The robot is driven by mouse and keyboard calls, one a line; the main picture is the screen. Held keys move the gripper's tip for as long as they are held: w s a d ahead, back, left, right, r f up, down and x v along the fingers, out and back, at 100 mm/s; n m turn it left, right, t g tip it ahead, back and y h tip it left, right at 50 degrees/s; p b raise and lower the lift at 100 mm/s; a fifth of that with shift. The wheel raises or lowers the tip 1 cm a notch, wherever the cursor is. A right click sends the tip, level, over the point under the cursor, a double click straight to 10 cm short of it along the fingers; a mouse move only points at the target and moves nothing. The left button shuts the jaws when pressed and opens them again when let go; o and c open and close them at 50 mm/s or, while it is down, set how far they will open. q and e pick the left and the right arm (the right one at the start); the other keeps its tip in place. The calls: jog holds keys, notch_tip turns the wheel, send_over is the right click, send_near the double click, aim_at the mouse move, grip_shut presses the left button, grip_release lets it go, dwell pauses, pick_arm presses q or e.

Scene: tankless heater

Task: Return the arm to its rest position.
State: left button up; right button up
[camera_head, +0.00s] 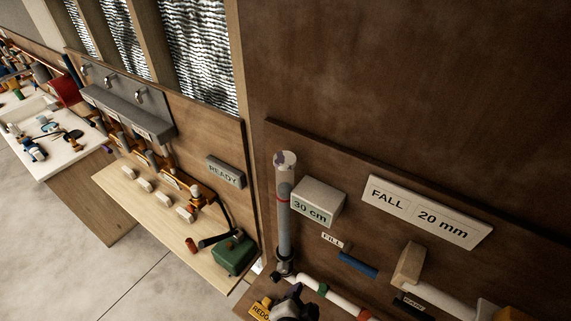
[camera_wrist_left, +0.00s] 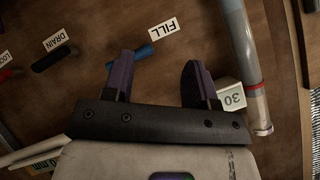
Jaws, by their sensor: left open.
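My left gripper (camera_head: 291,303) shows as a dark shape at the bottom edge of the head view, partly cut off, in front of the lower part of the board. In the left wrist view my left gripper (camera_wrist_left: 157,80) has its two dark fingers well apart, with nothing held between them. A blue handle (camera_wrist_left: 145,50) under the FILL label (camera_wrist_left: 163,28) appears behind and beside one finger; contact cannot be told. The blue handle (camera_head: 358,264) is also in the head view, to the right of the gripper. My right gripper is not in view.
A clear upright tube (camera_head: 284,215) and the 30 cm block (camera_head: 317,203) are on the board near my gripper. A workbench (camera_head: 130,195) with a green box (camera_head: 235,254) stands left. Grey floor (camera_head: 90,270) is open.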

pick_arm(q)
jog(key=s+a+r+n+g+y+p, duration=0.1)
jog(key=s+a+n+g+p, duration=0.2)
jog(key=a, duration=0.7)
jog(key=s+a+n+y, duration=0.1)
jog(key=s+a+n, duration=0.3)
jog(key=a, duration=0.5)
jog(key=s+a+f+n+g+y+p, duration=0.1)
jog(key=s+a+f, duration=0.2)
jog(key=s, duration=0.3)
jog(key=s+a+f+n+g+p, duration=0.1)
jog(key=s+a+f+n+g, duration=0.1)
jog(key=s, duration=0.4)
jog(key=shift+a+f+g+y, duration=0.3)
jog(key=shift+a+f+y, duration=0.1)
jog(key=shift+a+f, duration=0.3)
jog(key=shift+s+r, duration=0.1)
